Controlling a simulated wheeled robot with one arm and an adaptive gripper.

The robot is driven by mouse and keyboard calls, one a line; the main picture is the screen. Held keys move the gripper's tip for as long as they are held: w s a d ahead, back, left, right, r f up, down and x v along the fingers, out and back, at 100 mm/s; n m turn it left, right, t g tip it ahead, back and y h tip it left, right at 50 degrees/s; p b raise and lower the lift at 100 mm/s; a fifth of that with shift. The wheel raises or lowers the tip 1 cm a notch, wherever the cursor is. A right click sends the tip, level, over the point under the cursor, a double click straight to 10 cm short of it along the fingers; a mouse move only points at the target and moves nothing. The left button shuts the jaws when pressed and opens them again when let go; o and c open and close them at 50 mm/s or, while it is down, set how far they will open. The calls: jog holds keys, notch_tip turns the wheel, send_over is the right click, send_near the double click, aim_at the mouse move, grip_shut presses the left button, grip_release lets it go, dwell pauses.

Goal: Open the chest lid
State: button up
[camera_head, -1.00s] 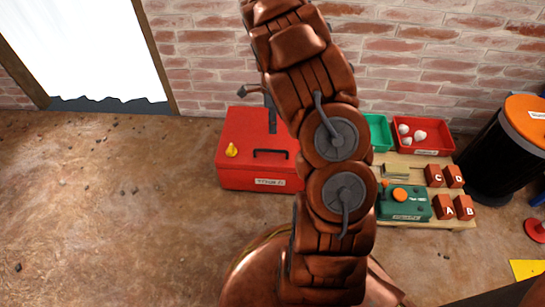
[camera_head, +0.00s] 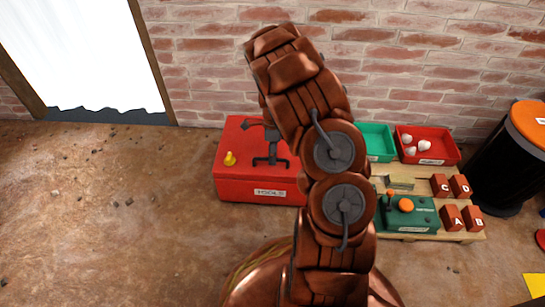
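The red chest (camera_head: 232,188), labelled TOOLS, stands on the floor against the brick wall. Its lid (camera_head: 233,137) looks closed. A dark handle (camera_head: 270,162) is on the lid near its front edge. My gripper (camera_head: 271,146) is a dark shape over the lid, just behind or at the handle. Whether it touches the handle, and whether its fingers are open or shut, I cannot tell. My copper arm hides the right part of the chest. A small yellow knob-like piece (camera_head: 230,159) sits on the lid's left side.
Right of my arm, a low wooden table (camera_head: 455,237) carries a green device (camera_head: 408,216) and lettered red blocks (camera_head: 451,217). Green (camera_head: 379,141) and red (camera_head: 427,146) bins stand behind. A black barrel with orange top (camera_head: 510,165) is far right.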

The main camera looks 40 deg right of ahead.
grip_shut()
dwell(0.3)
dwell(0.4)
